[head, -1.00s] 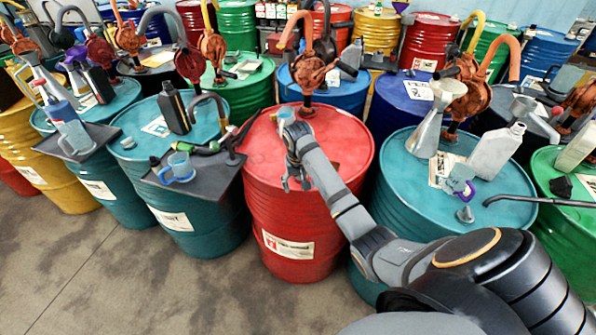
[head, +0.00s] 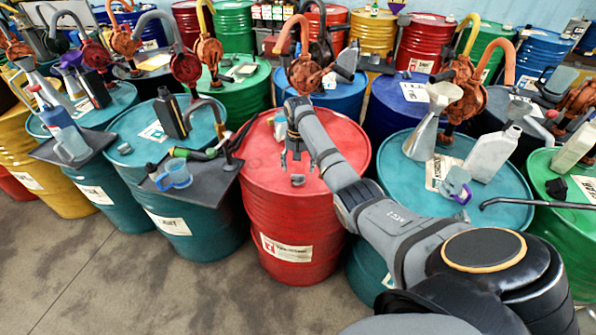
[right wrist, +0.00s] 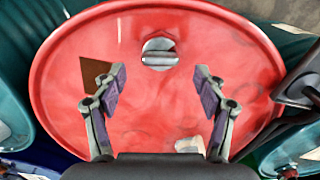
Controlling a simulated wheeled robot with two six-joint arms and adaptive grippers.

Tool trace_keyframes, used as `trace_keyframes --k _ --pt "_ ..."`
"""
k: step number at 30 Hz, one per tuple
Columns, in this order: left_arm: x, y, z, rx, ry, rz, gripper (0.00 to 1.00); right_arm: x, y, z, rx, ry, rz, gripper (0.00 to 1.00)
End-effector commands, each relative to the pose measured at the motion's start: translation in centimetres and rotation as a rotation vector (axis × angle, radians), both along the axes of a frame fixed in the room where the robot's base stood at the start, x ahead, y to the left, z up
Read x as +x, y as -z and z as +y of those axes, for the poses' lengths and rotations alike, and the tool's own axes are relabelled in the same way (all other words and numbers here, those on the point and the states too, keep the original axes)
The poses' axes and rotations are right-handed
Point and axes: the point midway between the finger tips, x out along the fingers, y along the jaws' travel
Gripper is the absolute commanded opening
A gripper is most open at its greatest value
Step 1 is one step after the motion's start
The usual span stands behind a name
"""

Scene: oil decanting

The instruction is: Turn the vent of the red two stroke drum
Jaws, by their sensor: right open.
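The red drum (head: 255,200) stands in the middle of the front row, with a white label on its side. Its vent (head: 298,180), a small grey cap, sits on the lid near the front edge. In the right wrist view the vent (right wrist: 159,54) is a round fitting with a crosswise grey bar. My right gripper (head: 297,163) is over the lid, pointing down, just behind the vent in the picture. In the right wrist view its open fingers (right wrist: 159,84) are spread wide, with the vent beyond the gap and nothing between them. My left gripper is not in view.
The teal drum on the right carries a funnel (head: 430,125) and a pale jug (head: 493,153).

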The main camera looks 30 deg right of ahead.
Motion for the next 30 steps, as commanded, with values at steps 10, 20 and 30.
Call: trace_keyframes --k 10,20,30 --pt "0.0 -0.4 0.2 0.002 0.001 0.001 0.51 0.0 3.6 0.1 -0.001 -0.002 -0.001 0.72" --pt "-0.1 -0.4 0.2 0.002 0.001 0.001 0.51 0.0 3.7 0.0 0.0 -0.002 -0.001 0.55" --pt "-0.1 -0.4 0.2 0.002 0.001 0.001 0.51 0.0 3.6 0.0 -0.001 -0.001 -0.001 0.17"
